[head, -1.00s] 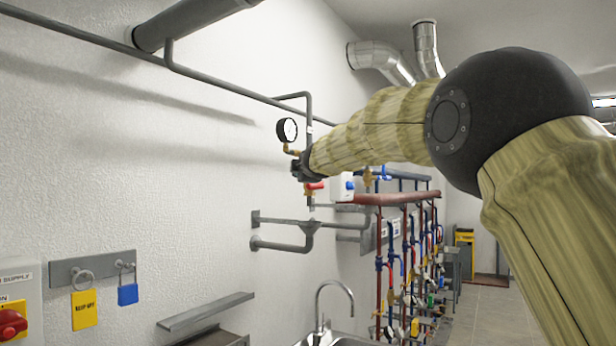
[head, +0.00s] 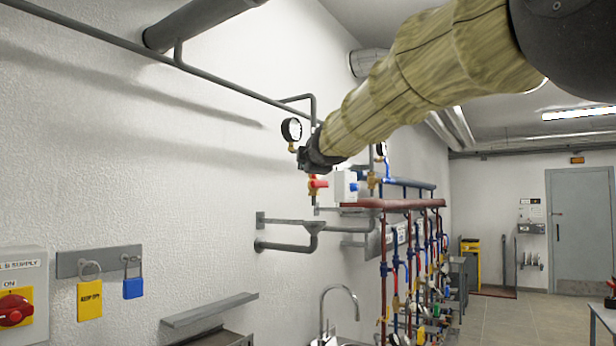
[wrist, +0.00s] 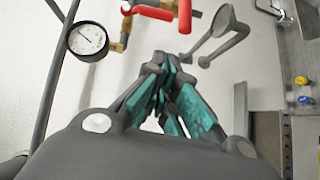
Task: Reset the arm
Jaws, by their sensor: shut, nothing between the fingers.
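My arm reaches in from the upper right in the head view. My gripper (head: 312,160) is at its far end, in front of the wall by the pressure gauge (head: 291,129) and the red valve handle (head: 318,184). In the wrist view my gripper (wrist: 165,75) has its teal-padded fingers drawn together, with nothing seen between them. The gauge (wrist: 88,38) is left of the fingers and the red handle (wrist: 152,12) is beyond them. I cannot tell from these views how far the fingers are from the handle.
Red and blue pipework (head: 395,204) stands right of my gripper. A sink tap (head: 325,310) and a wall shelf (head: 208,310) are below. A padlock (head: 133,288), a yellow tag (head: 90,300) and a red switch (head: 14,309) are at lower left. Open floor (head: 510,305) lies at right.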

